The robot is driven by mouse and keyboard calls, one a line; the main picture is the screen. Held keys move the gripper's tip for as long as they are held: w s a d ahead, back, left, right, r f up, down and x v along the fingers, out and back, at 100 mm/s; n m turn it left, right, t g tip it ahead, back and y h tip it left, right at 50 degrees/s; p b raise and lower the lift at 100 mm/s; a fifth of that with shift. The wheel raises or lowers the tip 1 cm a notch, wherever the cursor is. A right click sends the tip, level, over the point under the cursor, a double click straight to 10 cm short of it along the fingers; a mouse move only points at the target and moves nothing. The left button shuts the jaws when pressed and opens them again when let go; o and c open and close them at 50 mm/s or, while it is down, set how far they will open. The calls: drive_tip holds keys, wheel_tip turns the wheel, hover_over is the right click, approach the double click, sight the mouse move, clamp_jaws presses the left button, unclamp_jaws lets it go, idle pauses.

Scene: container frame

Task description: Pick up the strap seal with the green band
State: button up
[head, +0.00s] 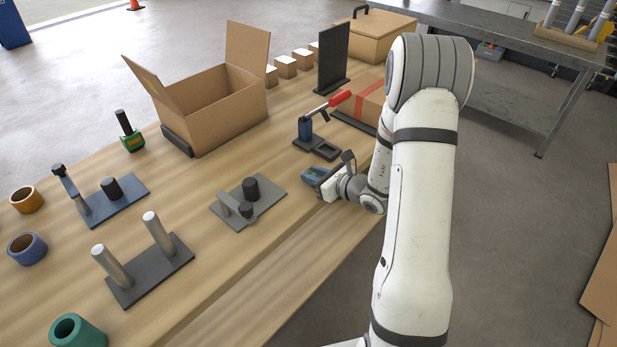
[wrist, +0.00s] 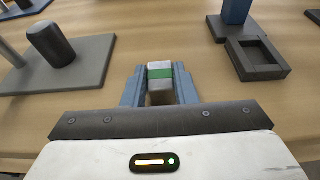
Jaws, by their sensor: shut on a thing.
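The strap seal with the green band (wrist: 160,73) is a small grey metal piece with a green stripe across it. It shows between the two blue fingers of my gripper (wrist: 160,82) in the wrist view. The fingers are shut on its sides. In the head view my gripper (head: 314,176) is low over the near right edge of the wooden table, and the seal is hidden there. I cannot tell whether the seal touches the table.
An open cardboard box (head: 225,110) stands further back. The wooden table (head: 290,235) is clear in front.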

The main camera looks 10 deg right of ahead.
drive_tip(key=c, duration=0.4)
drive_tip(key=shift+o, duration=0.2)
drive_tip(key=shift+r, duration=0.15)
